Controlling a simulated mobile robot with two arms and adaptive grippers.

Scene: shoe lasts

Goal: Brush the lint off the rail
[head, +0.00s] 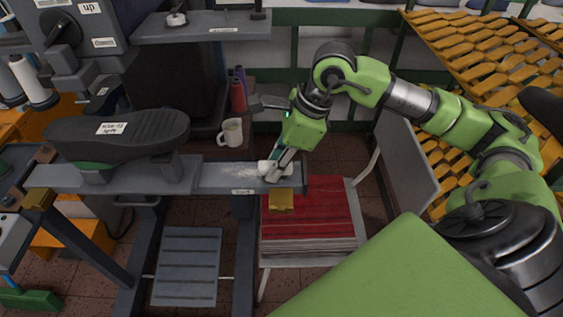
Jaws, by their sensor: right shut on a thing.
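The rail (216,178) is a flat grey bar running left to right across the machine. Pale, fuzzy lint (240,170) lies on its top toward the right end. My right gripper (275,170) reaches down over that end and is shut on a small whitish thing (266,166), low at the rail's top just right of the lint. The fingers hide much of the held thing, so I cannot tell if it is a brush or whether it touches the rail. My left gripper is not in view.
A dark shoe-shaped form (120,135) stands on the rail's left part. A white mug (231,133) and bottles stand behind the rail. A chair (350,205) with a red stack (310,220) is below its right end. Orange racks (470,60) fill the right.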

